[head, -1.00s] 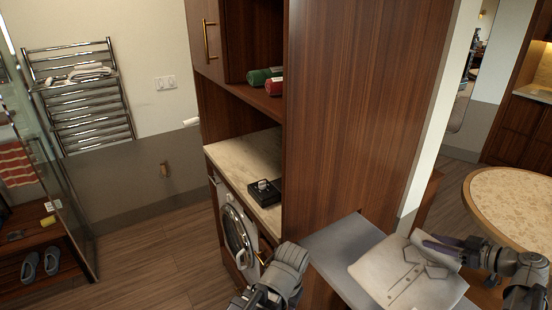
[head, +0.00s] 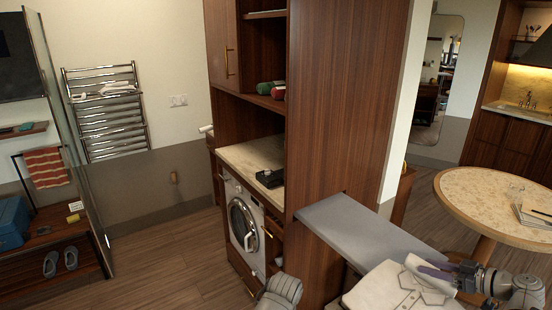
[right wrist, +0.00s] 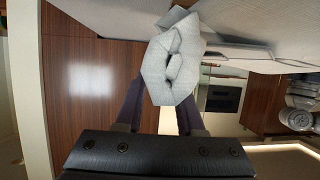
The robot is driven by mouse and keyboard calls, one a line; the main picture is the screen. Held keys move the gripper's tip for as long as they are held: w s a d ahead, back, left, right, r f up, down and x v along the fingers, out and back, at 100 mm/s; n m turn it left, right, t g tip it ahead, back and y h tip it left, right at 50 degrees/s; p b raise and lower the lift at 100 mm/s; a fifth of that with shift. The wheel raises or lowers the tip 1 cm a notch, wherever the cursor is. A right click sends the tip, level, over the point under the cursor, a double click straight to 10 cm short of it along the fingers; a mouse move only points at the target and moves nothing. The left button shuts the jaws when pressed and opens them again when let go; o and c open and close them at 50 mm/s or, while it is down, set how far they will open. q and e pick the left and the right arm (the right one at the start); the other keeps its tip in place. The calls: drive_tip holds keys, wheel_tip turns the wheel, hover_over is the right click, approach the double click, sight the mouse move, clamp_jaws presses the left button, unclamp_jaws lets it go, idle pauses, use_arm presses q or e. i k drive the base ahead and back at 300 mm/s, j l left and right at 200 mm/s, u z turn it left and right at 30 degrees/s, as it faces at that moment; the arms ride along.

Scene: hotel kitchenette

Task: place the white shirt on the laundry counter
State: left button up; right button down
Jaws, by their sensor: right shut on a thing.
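The white shirt (head: 392,290) is folded, with its collar and placket showing, at the bottom right of the head view. My right gripper (head: 436,272) is shut on its collar edge; in the right wrist view the bunched cloth (right wrist: 172,62) sits between the purple fingers (right wrist: 162,100). The shirt overlaps the near end of a grey slab in the picture; I cannot tell whether they touch. The laundry counter (head: 236,154) is the beige stone top above the washing machine, left of the tall wooden panel. A grey link of my left arm shows at the bottom; its gripper is out of view.
A black box (head: 270,178) lies on the counter's front right part. The tall wooden panel (head: 340,110) and grey slab (head: 365,228) stand between counter and shirt. The washing machine (head: 243,228) is below. A round table (head: 490,195) is at right.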

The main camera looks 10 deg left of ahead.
sight(251, 153)
drive_tip(key=u, duration=1)
drive_tip(key=i+u, duration=0.3)
drive_tip(key=i, duration=1.5)
drive_tip(key=i+z, duration=0.2)
drive_tip(key=i, duration=0.45)
drive_tip(key=i+j+z, duration=0.2)
drive_tip(key=i, duration=0.4)
drive_tip(key=i+z, duration=0.65)
drive_tip(key=z, duration=0.25)
